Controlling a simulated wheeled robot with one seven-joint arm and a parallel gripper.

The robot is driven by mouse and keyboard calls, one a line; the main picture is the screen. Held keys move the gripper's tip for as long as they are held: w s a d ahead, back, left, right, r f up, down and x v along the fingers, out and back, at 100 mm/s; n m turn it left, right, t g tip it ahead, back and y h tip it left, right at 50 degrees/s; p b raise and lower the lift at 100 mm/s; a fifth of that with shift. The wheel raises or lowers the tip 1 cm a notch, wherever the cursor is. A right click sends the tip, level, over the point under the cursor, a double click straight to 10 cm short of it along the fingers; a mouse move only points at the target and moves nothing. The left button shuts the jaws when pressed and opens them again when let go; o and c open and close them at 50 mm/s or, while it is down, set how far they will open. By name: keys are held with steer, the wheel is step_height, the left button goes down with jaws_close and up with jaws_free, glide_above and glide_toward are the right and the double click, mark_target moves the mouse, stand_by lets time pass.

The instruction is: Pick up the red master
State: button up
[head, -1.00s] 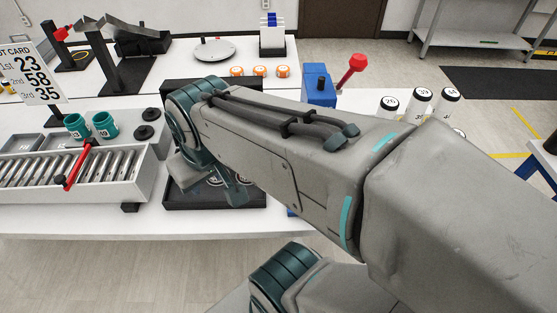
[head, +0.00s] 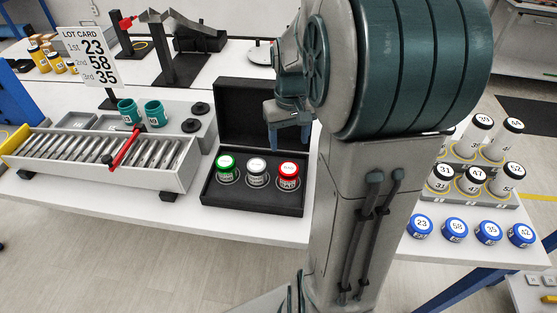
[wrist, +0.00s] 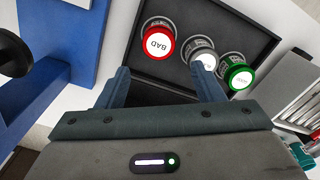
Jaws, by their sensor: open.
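The red master, a small jar with a red lid marked BAD (head: 288,174), stands at the right end of a row in an open black case (head: 250,207). A white-lidded jar (head: 256,169) and a green-lidded jar (head: 225,166) stand beside it. In the wrist view the red master (wrist: 158,42) is upper left, beyond the finger gap. My gripper (head: 288,136) is above the case near its raised lid, open and empty. In the wrist view its fingers (wrist: 163,90) are spread apart, with the right fingertip overlapping the white-lidded jar. No contact with the red master shows.
A roller tray (head: 95,165) with a red lever (head: 125,148) stands left of the case, with teal cups (head: 154,113) behind it. Racked black-capped bottles (head: 474,178) and several blue-lidded jars (head: 454,229) stand at right. The case's raised lid (head: 245,105) stands behind the jars.

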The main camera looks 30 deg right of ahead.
mark_target(288, 168)
step_height(288, 168, down, 9)
steer(key=shift+r+p, duration=0.1)
steer(key=shift+p, duration=0.3)
steer(key=shift+w+d+f+p, duration=0.1)
steer(key=shift+f+p, duration=0.2)
steer(key=shift+f, duration=0.95)
steer(key=shift+w+d+f+p, duration=0.1)
steer(key=shift+f+p, duration=0.15)
steer(key=shift+f, duration=0.95)
steer(key=c, duration=0.9)
steer(key=shift+r, duration=0.15)
